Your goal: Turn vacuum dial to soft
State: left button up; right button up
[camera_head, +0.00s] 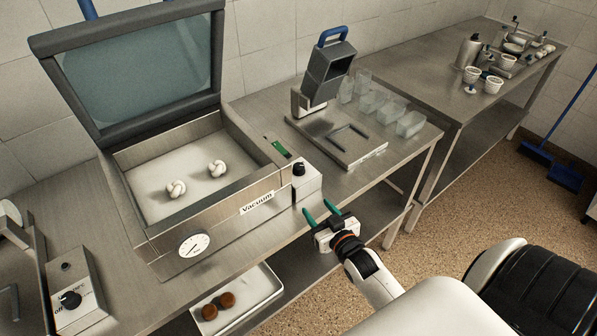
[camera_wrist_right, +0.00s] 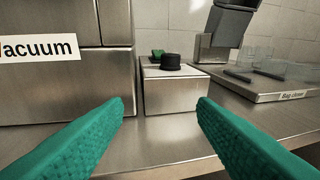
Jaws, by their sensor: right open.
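The vacuum machine (camera_head: 205,215) stands on the steel table with its glass lid raised; its front carries a "Vacuum" label and a round gauge. A small steel box (camera_head: 307,182) with a black dial (camera_head: 299,169) on top sits at the machine's right front corner. In the right wrist view the dial (camera_wrist_right: 170,61) is ahead, between and beyond the green fingers; its markings cannot be read. My right gripper (camera_head: 321,211) is open and empty, in front of the box and apart from the dial. My left gripper is not in view.
Two white knotted pieces lie in the machine's chamber. A bag closer (camera_head: 350,140) and clear containers (camera_head: 375,103) stand to the right. Another dial box (camera_head: 75,296) is at lower left. A white tray (camera_head: 262,290) with brown balls is on the lower shelf.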

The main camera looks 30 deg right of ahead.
aim_at(302, 171)
jog(key=shift+t+h, duration=0.3)
jog(key=shift+t, duration=0.5)
jog(key=w+d, duration=0.1)
jog(key=w, duration=0.3)
jog(key=w+d+r+p, duration=0.1)
jog(key=w, duration=0.3)
jog(key=w+d+r+p, duration=0.1)
jog(key=w, duration=0.3)
jog(key=shift+w+d, duration=0.1)
jog(key=shift+w, duration=0.25)
jog(key=c, duration=1)
jog(key=shift+f, duration=0.1)
